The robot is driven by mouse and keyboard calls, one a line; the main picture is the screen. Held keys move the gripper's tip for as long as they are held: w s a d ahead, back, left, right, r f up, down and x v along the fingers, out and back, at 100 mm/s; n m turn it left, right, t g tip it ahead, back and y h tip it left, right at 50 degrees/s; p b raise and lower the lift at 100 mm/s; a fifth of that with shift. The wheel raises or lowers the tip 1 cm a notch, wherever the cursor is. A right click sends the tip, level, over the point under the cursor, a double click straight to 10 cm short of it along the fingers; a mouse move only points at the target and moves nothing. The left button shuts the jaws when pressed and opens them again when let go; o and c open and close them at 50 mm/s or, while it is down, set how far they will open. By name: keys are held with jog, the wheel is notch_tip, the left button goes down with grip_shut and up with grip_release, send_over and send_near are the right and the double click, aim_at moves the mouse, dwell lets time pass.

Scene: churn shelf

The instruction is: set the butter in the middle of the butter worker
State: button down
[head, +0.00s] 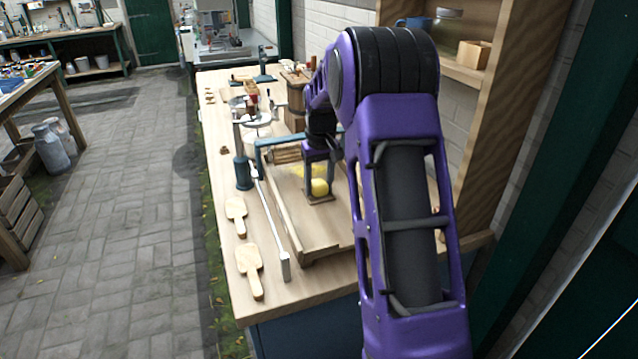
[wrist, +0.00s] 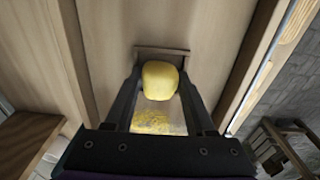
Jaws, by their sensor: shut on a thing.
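My gripper (wrist: 161,85) is shut on a rounded yellow lump of butter (wrist: 160,79), which shows between its two dark fingers in the wrist view. In the head view the butter (head: 320,187) is below the wrist, over the butter worker (head: 304,246), a long wooden trough with raised sides. A blue frame and a wooden roller (head: 287,155) stand at its far end. A yellow speckled patch (wrist: 158,122) marks the trough floor close to the butter. I cannot tell whether the butter touches the floor. My arm hides the trough's right side.
Two wooden paddles (head: 236,212) (head: 249,268) lie left of the trough, beside a long metal bar (head: 272,222). A dark blue upright crank part (head: 242,172) stands near the frame. A wooden churn (head: 297,95) is behind. A shelf (head: 470,75) rises at the right.

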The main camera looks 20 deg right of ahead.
jog(key=shift+c, duration=0.8)
grip_release()
jog(key=c, duration=0.4)
jog(key=shift+s+r+p, duration=0.15)
jog(key=shift+r+p, duration=1.55)
jog(key=shift+r, duration=0.55)
jog(key=shift+s+r, duration=0.1)
jog(key=shift+r, duration=0.75)
